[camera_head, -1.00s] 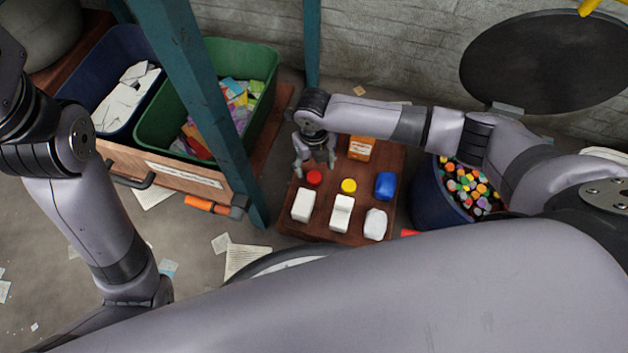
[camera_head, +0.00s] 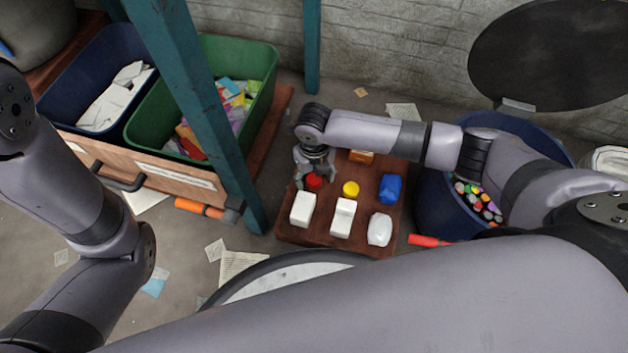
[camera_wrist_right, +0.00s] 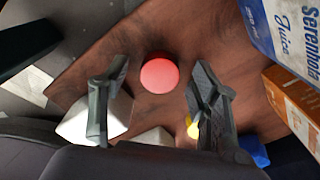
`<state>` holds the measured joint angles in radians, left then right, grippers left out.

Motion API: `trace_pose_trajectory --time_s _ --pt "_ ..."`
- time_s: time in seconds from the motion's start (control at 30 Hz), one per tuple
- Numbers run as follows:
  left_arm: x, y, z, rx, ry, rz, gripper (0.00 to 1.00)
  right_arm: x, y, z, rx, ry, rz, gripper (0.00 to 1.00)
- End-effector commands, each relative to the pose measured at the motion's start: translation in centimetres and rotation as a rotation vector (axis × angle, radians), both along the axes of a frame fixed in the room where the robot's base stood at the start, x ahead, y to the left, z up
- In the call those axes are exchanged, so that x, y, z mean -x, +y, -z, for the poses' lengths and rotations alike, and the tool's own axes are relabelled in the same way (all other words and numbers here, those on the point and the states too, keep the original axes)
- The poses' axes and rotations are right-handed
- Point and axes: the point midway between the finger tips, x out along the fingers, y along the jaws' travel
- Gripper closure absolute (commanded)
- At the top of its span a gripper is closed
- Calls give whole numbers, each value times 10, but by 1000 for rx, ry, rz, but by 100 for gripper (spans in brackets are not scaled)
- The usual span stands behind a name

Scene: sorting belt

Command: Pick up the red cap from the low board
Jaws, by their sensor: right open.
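The red cap (camera_head: 314,181) lies on the low brown board (camera_head: 290,236), near its left side. In the right wrist view the red cap (camera_wrist_right: 159,75) shows between and a little beyond the fingertips. My right gripper (camera_head: 315,178) is right above the cap, pointing down. In the right wrist view its fingers (camera_wrist_right: 157,80) are apart with nothing between them touching. Whether the fingertips reach the cap's height is hard to tell. My left arm shows at the left of the head view, but its gripper is out of view.
Beside the cap are a yellow cap (camera_head: 350,188), a blue item (camera_head: 390,188), several white items (camera_head: 303,208) and an orange box (camera_head: 361,157). A teal post (camera_head: 222,125) and green bin (camera_head: 268,72) stand left; a dark blue tub (camera_head: 437,205) stands right.

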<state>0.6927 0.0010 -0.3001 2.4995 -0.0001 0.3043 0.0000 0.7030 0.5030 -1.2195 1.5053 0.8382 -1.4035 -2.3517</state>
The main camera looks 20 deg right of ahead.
Motion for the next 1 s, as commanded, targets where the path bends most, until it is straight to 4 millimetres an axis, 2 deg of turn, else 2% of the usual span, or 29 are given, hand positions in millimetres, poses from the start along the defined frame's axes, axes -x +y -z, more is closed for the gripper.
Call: trace_pose_trajectory --time_s 0.07,0.53,1.0 --pt "0 0 0 0 0 0 100 0 0 0 0 0 0 44" --pt "0 0 0 0 0 0 100 0 0 0 0 0 0 75" --pt "0 0 -2 0 -1 1 100 0 0 -4 0 0 0 76"
